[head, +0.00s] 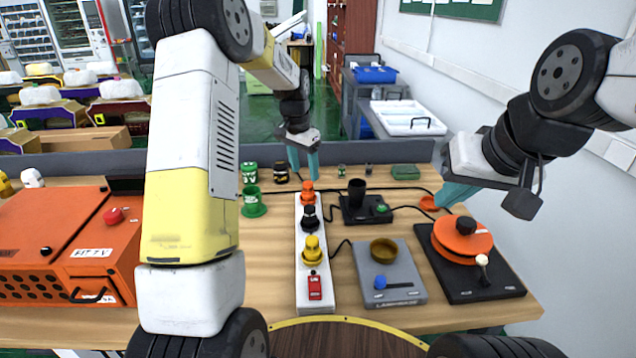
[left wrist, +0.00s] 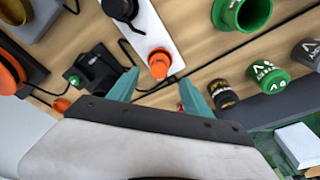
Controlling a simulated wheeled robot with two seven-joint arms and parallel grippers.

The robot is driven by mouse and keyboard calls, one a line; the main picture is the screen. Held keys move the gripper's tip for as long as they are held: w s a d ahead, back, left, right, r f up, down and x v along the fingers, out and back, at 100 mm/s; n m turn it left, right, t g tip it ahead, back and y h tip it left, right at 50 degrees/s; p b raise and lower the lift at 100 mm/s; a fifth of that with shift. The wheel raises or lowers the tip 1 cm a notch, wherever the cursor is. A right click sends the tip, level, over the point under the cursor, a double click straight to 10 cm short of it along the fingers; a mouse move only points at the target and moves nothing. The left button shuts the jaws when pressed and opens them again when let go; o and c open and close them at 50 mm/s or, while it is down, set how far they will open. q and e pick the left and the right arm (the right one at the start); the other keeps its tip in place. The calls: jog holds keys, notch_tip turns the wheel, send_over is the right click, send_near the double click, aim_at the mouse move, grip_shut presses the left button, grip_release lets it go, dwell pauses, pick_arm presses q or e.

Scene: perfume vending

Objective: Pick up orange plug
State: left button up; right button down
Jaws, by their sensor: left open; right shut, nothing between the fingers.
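The orange plug (head: 307,190) sits upright at the far end of a white power strip (head: 314,262), beyond a black plug (head: 308,216) and a yellow plug (head: 312,251). In the left wrist view the orange plug (left wrist: 159,65) shows just ahead of the fingers, about midway between them. My left gripper (head: 303,172) is open and empty, just beyond and above the plug. Its teal fingers also show in the left wrist view (left wrist: 160,90). My right gripper (head: 447,198) is shut and empty over the right of the table.
A black device with a dark cup (head: 356,193) stands right of the strip. A green cup (head: 253,202) stands on its left. A grey scale (head: 401,285) and a black-based orange disc device (head: 462,240) are at right. An orange case (head: 70,240) fills the left side.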

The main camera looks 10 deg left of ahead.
aim_at(308, 183)
pick_arm(q)
jog(key=f, duration=0.4)
jog(key=w+f, duration=0.1)
jog(key=f, duration=0.1)
jog(key=shift+d+f, duration=0.15)
jog(key=shift+d, duration=0.2)
jog(key=shift+c, duration=0.5)
jog(key=shift+s, duration=0.1)
grip_shut()
